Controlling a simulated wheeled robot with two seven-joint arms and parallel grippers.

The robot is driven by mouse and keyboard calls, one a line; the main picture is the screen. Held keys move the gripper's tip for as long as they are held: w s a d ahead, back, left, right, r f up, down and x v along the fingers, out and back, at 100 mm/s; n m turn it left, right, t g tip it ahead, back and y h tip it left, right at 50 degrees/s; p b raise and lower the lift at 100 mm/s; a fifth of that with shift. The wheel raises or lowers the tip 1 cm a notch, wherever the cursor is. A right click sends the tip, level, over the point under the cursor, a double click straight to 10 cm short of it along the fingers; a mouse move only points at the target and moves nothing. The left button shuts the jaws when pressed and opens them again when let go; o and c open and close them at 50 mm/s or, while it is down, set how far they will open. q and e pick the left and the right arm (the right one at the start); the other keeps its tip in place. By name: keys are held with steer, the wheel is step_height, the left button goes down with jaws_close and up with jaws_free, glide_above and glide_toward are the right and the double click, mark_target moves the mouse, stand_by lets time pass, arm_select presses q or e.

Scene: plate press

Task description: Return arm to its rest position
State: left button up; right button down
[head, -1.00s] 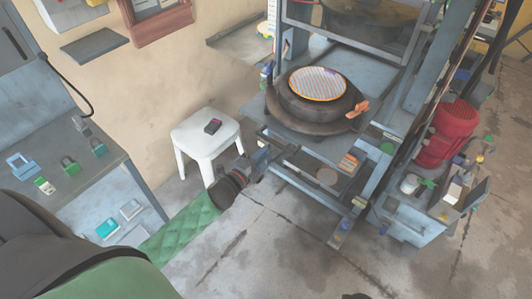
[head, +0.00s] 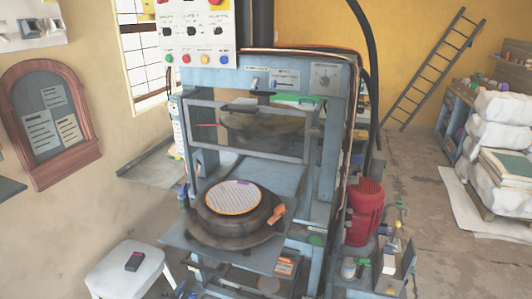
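My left gripper (head: 184,289) barely shows at the bottom edge of the head view, between the white stool and the press. Its fingers are too small and cut off to tell open from shut. The rest of the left arm is out of view. My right gripper is not in view. The blue-grey press (head: 322,165) stands in the middle. A striped plate (head: 233,196) lies on its round dark mould (head: 241,226), with an orange handle (head: 277,214) at the right. The raised press guard frame (head: 250,148) is above it. The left gripper is below and left of the mould.
A white stool (head: 112,277) with a small dark device (head: 133,262) stands at lower left. A red motor (head: 366,205) sits right of the press. A control panel (head: 196,38) with coloured buttons hangs above. Open floor (head: 440,245) lies at right.

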arm_select(q)
steer(key=s+a+f+n+g+y, duration=0.2)
steer(key=s+f+n+g, duration=0.25)
steer(key=f, duration=0.25)
steer(key=s+a+f+n+g+y, duration=0.2)
steer(key=s+f+n+g, duration=0.1)
steer(key=f+n, duration=0.3)
steer(key=s+d+f+n+g+h, duration=0.1)
steer(key=s+d+f+g, duration=0.1)
steer(key=s+d+f, duration=0.2)
steer(key=s+d+f+n+g+h, duration=0.1)
steer(key=s+d+f, duration=0.3)
steer(key=s, duration=0.7)
steer(key=s+d+f+n+g, duration=0.1)
steer(key=s+d+f+g, duration=0.2)
steer(key=s+d, duration=0.3)
steer(key=shift+s+d+f+g+h, duration=0.15)
steer(key=shift+s+f+g+h, duration=0.25)
steer(key=shift+s+f, duration=0.35)
steer(key=shift+n, duration=0.25)
